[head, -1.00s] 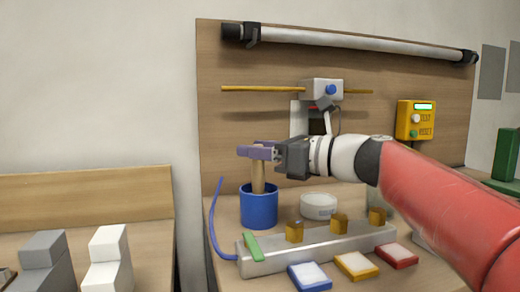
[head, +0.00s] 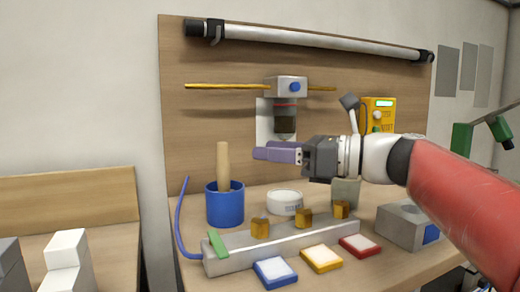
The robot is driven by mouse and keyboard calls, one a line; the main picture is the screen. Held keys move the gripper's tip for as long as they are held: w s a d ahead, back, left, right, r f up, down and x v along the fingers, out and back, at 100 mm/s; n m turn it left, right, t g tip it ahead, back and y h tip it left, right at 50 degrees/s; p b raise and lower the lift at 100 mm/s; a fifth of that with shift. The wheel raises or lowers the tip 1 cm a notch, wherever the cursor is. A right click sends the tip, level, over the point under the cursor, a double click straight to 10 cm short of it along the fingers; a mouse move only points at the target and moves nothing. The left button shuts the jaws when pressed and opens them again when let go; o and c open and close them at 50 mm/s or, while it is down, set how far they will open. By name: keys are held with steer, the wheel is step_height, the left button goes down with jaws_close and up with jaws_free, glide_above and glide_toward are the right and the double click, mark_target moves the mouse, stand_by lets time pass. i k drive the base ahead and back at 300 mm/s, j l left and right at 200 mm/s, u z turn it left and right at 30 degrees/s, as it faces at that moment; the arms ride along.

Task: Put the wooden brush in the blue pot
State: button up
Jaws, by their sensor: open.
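The blue pot (head: 225,207) stands upright on the workbench, left of centre in the head view. The wooden brush (head: 223,163) stands in the pot, its pale handle sticking up nearly vertical above the rim. Its lower end is hidden inside the pot. My gripper (head: 257,152) is to the right of the brush and apart from it, above the bench and pointing left. Its purple fingers are open and nothing shows between them.
A white round container (head: 285,203) sits right of the pot. A grey rail with yellow blocks (head: 281,245) runs in front, with blue, yellow and red framed pads (head: 321,259) before it. A grey box (head: 408,226) stands at right. A mounted device (head: 286,88) hangs on the back board.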

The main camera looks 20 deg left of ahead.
mark_target(225, 218)
steer(key=l, duration=0.75)
steer(key=k+l, duration=0.1)
steer(key=l, duration=0.65)
